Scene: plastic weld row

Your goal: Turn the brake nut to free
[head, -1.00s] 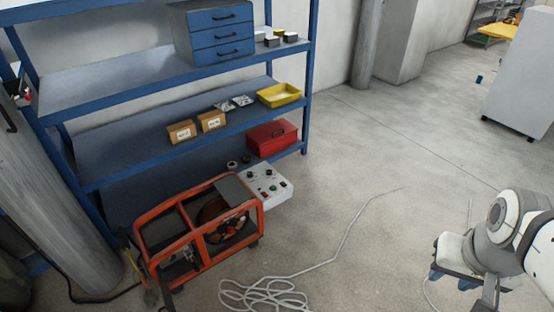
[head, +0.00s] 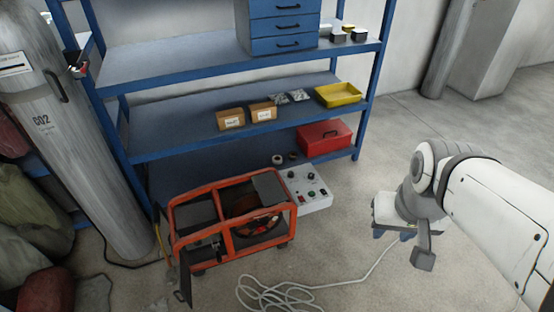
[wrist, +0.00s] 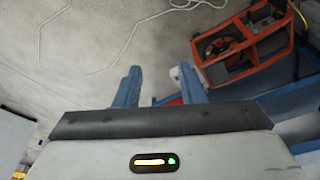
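The orange-framed wire feeder (head: 232,236) stands on the floor in front of the blue shelf. A dark spool (head: 255,222) with reddish parts sits inside its frame. The feeder also shows at the upper right of the wrist view (wrist: 262,72), with the spool (wrist: 222,45) inside. The brake nut is too small to make out in either view. My gripper (head: 393,235) hangs to the right of the feeder, clear of it. In the wrist view its two blue fingers (wrist: 159,70) stand apart with only floor between them.
A grey control box (head: 308,190) with knobs adjoins the feeder's right side. The blue shelf (head: 160,148) rises behind it. A grey CO2 cylinder (head: 75,150) stands at left. A loose pale cable (head: 275,292) lies on the floor in front. The floor at right is open.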

